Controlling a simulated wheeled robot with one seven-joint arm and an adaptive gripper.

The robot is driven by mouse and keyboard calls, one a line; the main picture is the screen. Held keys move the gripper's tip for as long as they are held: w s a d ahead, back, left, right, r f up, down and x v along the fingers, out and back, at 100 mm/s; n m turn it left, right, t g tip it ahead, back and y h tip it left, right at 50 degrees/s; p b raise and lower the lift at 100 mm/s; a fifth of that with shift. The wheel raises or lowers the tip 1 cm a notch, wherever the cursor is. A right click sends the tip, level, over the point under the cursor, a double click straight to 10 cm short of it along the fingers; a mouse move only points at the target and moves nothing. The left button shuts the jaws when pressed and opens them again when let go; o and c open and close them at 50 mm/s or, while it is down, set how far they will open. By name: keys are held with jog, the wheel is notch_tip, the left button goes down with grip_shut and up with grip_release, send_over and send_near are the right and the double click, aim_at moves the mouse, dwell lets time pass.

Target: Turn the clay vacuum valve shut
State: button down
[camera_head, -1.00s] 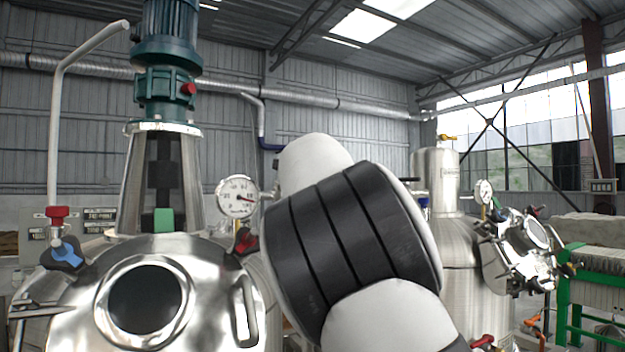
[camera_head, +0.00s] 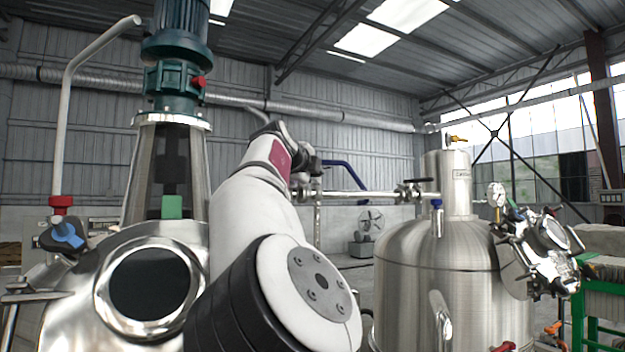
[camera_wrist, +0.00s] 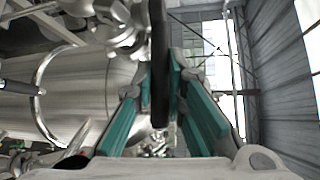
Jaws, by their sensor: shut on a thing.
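In the wrist view a dark, flat lever (camera_wrist: 158,50) runs down from the top edge between my fingers. My gripper (camera_wrist: 162,82), with its teal finger pads, is shut on it. A shiny metal valve or clamp fitting (camera_wrist: 122,28) is just left of the lever. In the head view my gripper (camera_head: 308,166) is beyond my white arm, at the left end of a horizontal steel pipe (camera_head: 360,194).
Another valve with a black handle (camera_head: 415,183) sits on the same pipe, by the right steel tank (camera_head: 405,270). A round-lidded steel vessel (camera_head: 85,290) with a green motor (camera_head: 178,75) stands close on the left.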

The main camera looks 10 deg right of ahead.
jog(key=shift+d+f, duration=0.1)
jog(key=shift+f, duration=0.05)
jog(key=c, duration=1.9)
grip_release()
jog(key=v, duration=1.2)
